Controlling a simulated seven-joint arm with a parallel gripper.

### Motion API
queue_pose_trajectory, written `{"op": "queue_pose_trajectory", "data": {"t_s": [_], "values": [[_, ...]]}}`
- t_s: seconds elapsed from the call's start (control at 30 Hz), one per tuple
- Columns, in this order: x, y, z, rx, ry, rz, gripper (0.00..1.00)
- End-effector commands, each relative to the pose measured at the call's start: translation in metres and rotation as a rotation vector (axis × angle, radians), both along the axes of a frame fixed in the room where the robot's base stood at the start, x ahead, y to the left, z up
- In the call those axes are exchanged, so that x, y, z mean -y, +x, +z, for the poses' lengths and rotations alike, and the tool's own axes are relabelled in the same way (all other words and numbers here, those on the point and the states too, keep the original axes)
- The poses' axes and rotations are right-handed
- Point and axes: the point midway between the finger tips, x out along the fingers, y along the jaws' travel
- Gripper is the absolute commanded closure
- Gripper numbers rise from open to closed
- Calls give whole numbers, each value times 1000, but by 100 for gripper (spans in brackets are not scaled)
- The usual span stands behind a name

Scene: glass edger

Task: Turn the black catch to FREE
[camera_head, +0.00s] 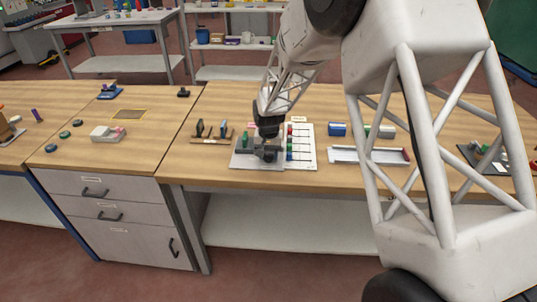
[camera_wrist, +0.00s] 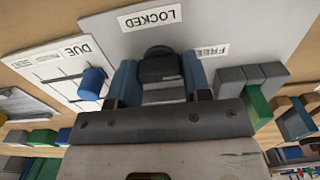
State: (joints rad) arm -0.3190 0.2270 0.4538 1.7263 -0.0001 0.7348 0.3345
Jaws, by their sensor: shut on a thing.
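The black catch (camera_wrist: 158,68) sits on a light grey plate (camera_wrist: 110,45) in the wrist view. My gripper (camera_wrist: 160,78) has its two blue fingers on either side of the catch and is shut on it. The LOCKED label (camera_wrist: 150,17) lies beyond the catch, and the FREE label (camera_wrist: 206,51) lies to its right. The catch's pointing direction is hard to tell, as the fingers cover part of it. In the head view my gripper (camera_head: 268,130) is down over the dark edger fixture on the bench, and the catch cannot be made out there.
A white DUE board (camera_head: 301,150) with coloured pieces stands close to the right of my gripper. A wooden rack (camera_head: 212,134) with dark upright pieces is on the left. A white tray (camera_head: 368,156) lies farther right. Bare bench shows at the front left.

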Motion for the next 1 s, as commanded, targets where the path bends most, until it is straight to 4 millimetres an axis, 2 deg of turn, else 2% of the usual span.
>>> {"op": "queue_pose_trajectory", "data": {"t_s": [0.03,0.07,0.2,0.67,1.0], "values": [[0,1,1,2,1,-1,79],[0,1,1,2,1,-1,52],[0,1,1,2,1,0,31],[0,1,6,2,1,0,30],[0,0,43,2,1,0,30]]}}
